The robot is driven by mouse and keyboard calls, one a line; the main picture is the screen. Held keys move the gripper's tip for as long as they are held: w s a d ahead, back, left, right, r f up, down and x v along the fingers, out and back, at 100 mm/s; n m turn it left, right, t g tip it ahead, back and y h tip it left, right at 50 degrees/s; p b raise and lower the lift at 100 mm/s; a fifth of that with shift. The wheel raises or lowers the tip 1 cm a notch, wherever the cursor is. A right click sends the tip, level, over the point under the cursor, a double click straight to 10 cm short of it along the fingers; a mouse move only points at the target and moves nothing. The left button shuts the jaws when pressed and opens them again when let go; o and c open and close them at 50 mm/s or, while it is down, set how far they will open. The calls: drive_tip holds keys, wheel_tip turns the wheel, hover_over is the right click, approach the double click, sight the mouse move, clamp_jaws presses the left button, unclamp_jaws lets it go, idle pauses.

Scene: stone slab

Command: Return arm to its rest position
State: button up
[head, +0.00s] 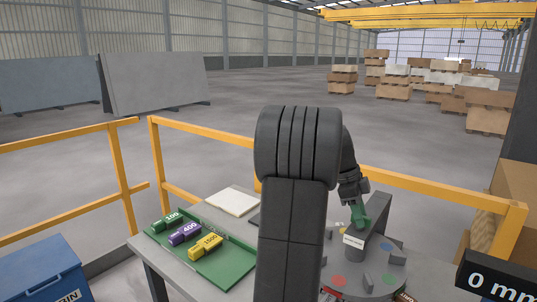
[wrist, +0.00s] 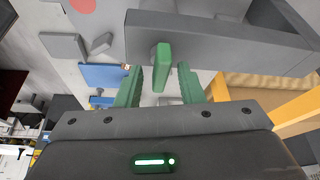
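My arm rises in the middle of the head view and bends over toward the workstation, with my gripper (head: 359,213) low beside a grey upright block (head: 370,232). In the wrist view my gripper (wrist: 161,82) has two green fingers spread apart. A green tab (wrist: 162,62) on the grey block (wrist: 215,42) shows between and beyond the fingertips. Gaps show on both sides of the tab, and nothing appears held. My arm hides part of the table in the head view.
A green tray (head: 222,270) holds green, purple and yellow pieces marked 100, 400 and 1500. A round grey stand (head: 385,272) has coloured dots. A yellow railing (head: 205,205) runs behind. A blue bin (head: 40,270) stands left; a display (head: 497,282) reads 0 mm.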

drive_tip(key=n+t, duration=0.2)
drive_tip(key=n, duration=0.3)
drive_tip(key=shift+s, duration=0.1)
idle(0.5)
